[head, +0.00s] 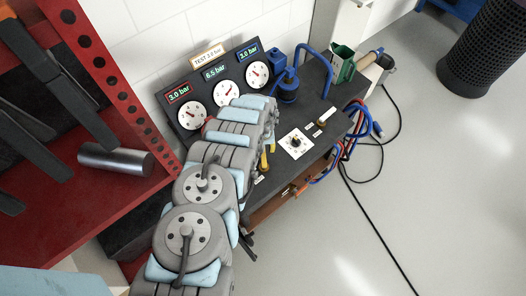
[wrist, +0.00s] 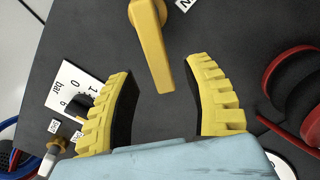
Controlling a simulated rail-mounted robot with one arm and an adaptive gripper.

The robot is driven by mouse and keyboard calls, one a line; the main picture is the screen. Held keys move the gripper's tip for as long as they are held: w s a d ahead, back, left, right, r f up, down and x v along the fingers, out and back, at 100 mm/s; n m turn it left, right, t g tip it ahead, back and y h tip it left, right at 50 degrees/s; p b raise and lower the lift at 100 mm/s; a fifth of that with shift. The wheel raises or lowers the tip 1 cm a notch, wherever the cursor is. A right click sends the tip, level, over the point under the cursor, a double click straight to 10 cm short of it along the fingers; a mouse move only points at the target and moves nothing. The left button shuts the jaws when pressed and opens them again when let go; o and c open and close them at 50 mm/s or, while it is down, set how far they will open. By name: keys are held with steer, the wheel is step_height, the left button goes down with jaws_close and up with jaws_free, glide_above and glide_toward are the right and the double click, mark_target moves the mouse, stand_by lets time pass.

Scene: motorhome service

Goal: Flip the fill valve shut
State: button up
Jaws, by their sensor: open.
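A yellow lever handle (wrist: 152,45), which looks like the fill valve's, stands over the dark bench top (wrist: 225,30) in the wrist view. Its rounded pivot end is cut by the top edge, and its long arm points down between my fingertips. My gripper (wrist: 160,70) is open, with one yellow ridged finger on each side of the lever's free end. I see a gap on both sides and no contact. In the head view my arm hides most of the valve area; a bit of yellow (head: 265,161) shows beside it, and I cannot tell whether it is lever or finger.
A pressure knob on a white plate (head: 296,143) and a small switch (head: 325,117) sit right of my arm. Three gauges (head: 226,93) stand behind. A red hose (wrist: 272,82) curves close to my right finger. Blue and red hoses hang at the bench's right end.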

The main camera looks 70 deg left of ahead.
steer(key=shift+f, duration=1.2)
jaws_close()
steer(key=shift+b, duration=0.3)
